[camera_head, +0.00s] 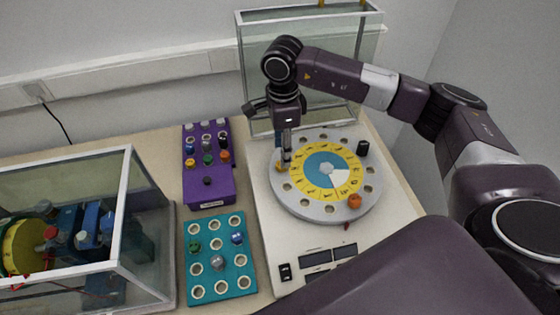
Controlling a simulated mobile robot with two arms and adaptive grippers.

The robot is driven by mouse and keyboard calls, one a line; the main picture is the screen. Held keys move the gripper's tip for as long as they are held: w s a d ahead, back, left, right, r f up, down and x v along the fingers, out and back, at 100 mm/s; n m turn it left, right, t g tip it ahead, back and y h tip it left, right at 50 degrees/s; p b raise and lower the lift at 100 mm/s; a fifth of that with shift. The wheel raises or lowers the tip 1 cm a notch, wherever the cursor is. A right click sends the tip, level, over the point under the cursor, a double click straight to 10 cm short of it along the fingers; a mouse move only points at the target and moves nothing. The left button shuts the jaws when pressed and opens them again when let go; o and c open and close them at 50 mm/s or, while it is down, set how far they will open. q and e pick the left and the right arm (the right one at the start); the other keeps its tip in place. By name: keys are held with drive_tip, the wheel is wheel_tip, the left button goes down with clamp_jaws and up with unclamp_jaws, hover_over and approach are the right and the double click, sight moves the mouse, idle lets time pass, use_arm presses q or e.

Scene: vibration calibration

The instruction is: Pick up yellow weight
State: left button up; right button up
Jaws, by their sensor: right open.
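A small yellow weight (279,166) sits at the left edge of the grey round disc (292,202), partly hidden by my gripper. My right gripper (286,158) points straight down over the disc's left edge, with its fingertips at the yellow weight. It is open. From this view I cannot tell whether the fingers are around the weight or just beside it. My left gripper is not in view.
The disc also bears an orange weight (354,201) and a black weight (363,147). Left of it are a purple box (207,188) and a teal plate (222,265) with several weights. A glass case (126,190) stands far left; a clear screen (358,30) rises behind.

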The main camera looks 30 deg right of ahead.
drive_tip(key=shift+s+f+p, duration=0.1)
drive_tip(key=shift+f+p, duration=0.2)
drive_tip(key=shift+p, duration=0.1)
wheel_tip(320, 180, down, 4)
drive_tip(key=shift+f+p, duration=0.25)
drive_tip(key=shift+p, duration=0.8)
drive_tip(key=shift+c, duration=1.2)
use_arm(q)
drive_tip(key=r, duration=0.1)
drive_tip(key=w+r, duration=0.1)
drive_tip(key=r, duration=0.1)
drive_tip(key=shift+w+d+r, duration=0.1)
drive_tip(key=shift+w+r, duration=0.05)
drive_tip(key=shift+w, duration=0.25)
use_arm(e)
drive_tip(key=c, duration=0.6)
